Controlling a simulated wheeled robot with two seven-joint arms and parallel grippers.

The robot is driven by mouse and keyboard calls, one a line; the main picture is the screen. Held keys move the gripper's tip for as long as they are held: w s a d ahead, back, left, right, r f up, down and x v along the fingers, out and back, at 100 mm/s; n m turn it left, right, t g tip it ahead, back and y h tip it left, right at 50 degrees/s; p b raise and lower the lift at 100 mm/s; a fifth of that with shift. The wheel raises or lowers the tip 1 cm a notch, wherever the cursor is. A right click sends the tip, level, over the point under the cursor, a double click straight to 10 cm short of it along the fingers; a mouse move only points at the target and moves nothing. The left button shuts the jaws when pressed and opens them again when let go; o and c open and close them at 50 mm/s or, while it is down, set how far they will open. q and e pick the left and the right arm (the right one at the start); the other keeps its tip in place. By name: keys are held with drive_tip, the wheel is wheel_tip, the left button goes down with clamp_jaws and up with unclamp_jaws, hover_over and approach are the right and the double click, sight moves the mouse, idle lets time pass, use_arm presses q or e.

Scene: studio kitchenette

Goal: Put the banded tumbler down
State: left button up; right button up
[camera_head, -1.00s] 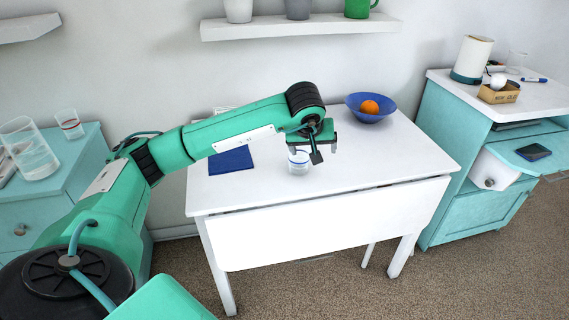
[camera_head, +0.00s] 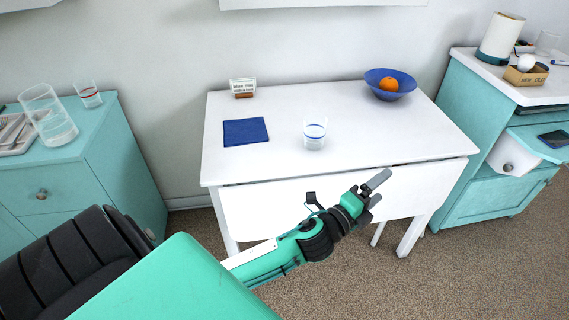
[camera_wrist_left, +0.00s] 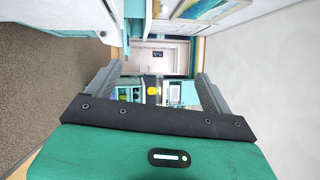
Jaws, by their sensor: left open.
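A clear tumbler with a blue band (camera_head: 315,133) stands upright on the white table (camera_head: 285,110), to the right of a flat blue mat (camera_head: 246,132) and apart from it. Another clear tumbler, with a red band (camera_head: 88,95), stands on the teal cabinet at the left. My left gripper (camera_head: 379,189) is open and empty, in front of the table's hanging front leaf, lower and to the right of the blue-banded tumbler. In the left wrist view its fingers (camera_wrist_left: 157,85) are spread with nothing held between them. My right gripper is not in view.
A blue bowl with an orange (camera_head: 389,84) stands at the table's back right. A jug (camera_head: 48,116) is on the left cabinet. A teal cabinet at right has an open drawer (camera_head: 513,155).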

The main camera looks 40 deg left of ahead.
use_arm(q)
drive_tip(key=s+a+f+n+g+y, duration=0.2)
drive_tip(key=s+f+n+y, duration=0.1)
drive_tip(key=f+n, duration=0.25)
drive_tip(key=s+a+f+n+g+y, duration=0.2)
drive_tip(key=a+f+n+g, duration=0.15)
drive_tip(key=f, duration=0.35)
drive_tip(key=s+f+n+g, duration=0.5)
drive_tip(key=s+f, duration=0.3)
drive_tip(key=s, duration=0.3)
drive_tip(key=s+d+f+n+g, duration=0.1)
drive_tip(key=s+f+n+g, duration=0.4)
drive_tip(key=s+f, duration=0.3)
drive_tip(key=s, duration=0.4)
drive_tip(key=shift+d+n+h, duration=0.15)
drive_tip(key=shift+n+h, duration=0.25)
drive_tip(key=shift+g, duration=0.25)
